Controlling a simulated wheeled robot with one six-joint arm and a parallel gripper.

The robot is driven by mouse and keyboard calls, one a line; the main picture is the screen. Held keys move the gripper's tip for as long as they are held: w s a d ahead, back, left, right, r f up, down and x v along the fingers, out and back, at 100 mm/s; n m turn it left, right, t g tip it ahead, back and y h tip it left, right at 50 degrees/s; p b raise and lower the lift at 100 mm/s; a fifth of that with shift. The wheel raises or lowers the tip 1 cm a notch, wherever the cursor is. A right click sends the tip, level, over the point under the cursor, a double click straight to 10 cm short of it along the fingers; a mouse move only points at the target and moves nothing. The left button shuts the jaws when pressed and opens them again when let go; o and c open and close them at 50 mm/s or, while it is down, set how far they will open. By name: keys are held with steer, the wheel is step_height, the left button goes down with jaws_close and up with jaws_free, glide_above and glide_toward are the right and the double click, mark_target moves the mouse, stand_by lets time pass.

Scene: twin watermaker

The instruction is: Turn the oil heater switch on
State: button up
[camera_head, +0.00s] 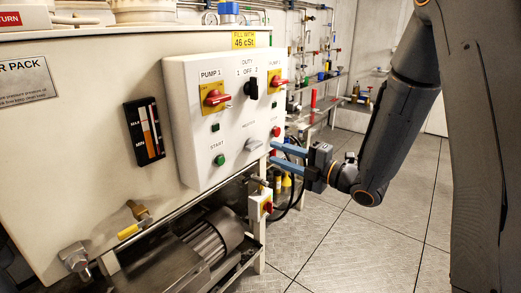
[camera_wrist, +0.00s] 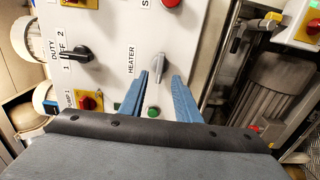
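The heater switch (camera_head: 254,146) is a grey lever knob low on the white control panel (camera_head: 190,130), under a small label. In the wrist view the same grey switch (camera_wrist: 157,66) sits beside the word HEATER, and its lever lies along the picture's up-down direction. My gripper (camera_head: 272,152) is open and empty, with its two blue fingers pointing at the panel from the right. In the wrist view the switch appears between the fingertips of my gripper (camera_wrist: 161,75). I cannot tell whether either finger touches it.
The panel also carries a red-and-yellow pump 1 switch (camera_head: 215,97), a black duty switch (camera_head: 251,87) and a green start button (camera_head: 219,160). A motor (camera_head: 212,242) and a yellow-handled valve (camera_head: 133,229) are below. The floor at right is clear.

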mark_target(258, 147)
steer(key=shift+p+x, duration=0.5)
steer(key=shift+x, duration=3.1)
jaws_close()
